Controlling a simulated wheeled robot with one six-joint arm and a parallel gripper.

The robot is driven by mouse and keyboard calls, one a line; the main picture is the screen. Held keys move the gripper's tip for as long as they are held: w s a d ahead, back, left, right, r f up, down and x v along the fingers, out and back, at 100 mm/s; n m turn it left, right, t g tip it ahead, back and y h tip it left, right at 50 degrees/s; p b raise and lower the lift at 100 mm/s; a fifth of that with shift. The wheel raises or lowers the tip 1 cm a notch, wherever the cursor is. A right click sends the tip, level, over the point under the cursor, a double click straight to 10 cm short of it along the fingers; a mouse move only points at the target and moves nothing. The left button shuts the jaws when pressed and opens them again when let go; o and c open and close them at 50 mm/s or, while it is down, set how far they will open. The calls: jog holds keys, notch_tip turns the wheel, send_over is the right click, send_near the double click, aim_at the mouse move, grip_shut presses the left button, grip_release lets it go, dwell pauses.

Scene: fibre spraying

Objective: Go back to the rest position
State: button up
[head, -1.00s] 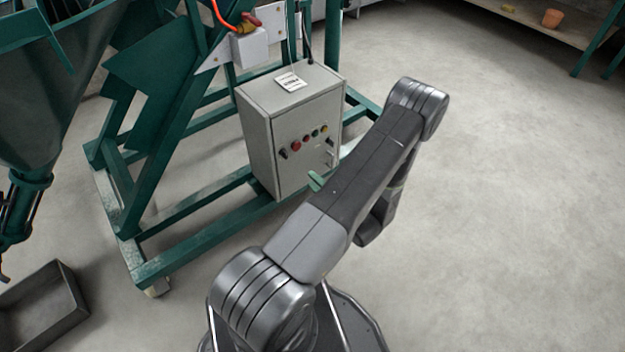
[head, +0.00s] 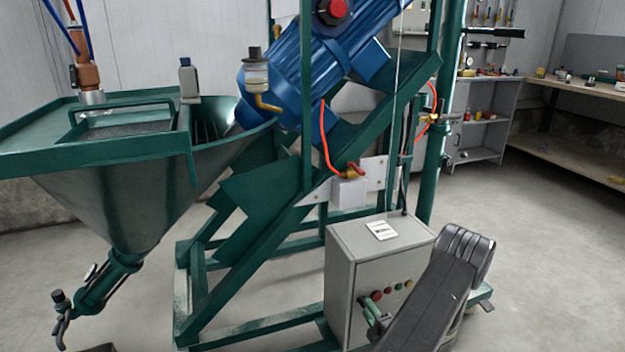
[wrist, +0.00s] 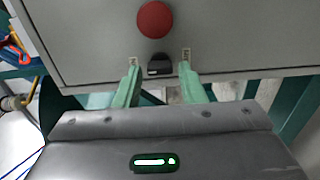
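My gripper (wrist: 160,66) shows in the wrist view with its two pale green fingers apart. Nothing is held between them. A small black knob (wrist: 159,68) on the grey control box (wrist: 90,35) appears between the fingertips; I cannot tell whether they touch the box. A round red button (wrist: 155,20) is just above the knob. In the head view the control box (head: 343,275) stands at the lower centre, with a row of small buttons on its front. A green finger of my gripper (head: 370,310) shows at that front, and my dark arm covers its lower right part.
The green machine frame (head: 255,250) stands behind and around the box, with a large hopper (head: 110,200) at left and a blue motor (head: 310,85) above. A workbench (head: 580,160) and a grey cabinet (head: 480,140) stand at back right. The floor at right is clear.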

jog(key=shift+x, duration=1.15)
jog(key=shift+s, duration=0.1)
jog(key=p+v, duration=0.2)
jog(key=v, duration=1.1)
jog(key=shift+w+a+r+n+b, duration=0.1)
jog(key=shift+w+a+n+b, duration=0.6)
jog(key=shift+w+n, duration=1.85)
jog(key=shift+w+a+r+n+b, duration=0.1)
jog(key=shift+w+a+n+b, duration=0.35)
jog(key=shift+w+a+n, duration=1.9)
jog(key=shift+w+d+n+b, duration=0.6)
jog(key=shift+w+n, duration=0.65)
jog(key=shift+n, duration=2.85)
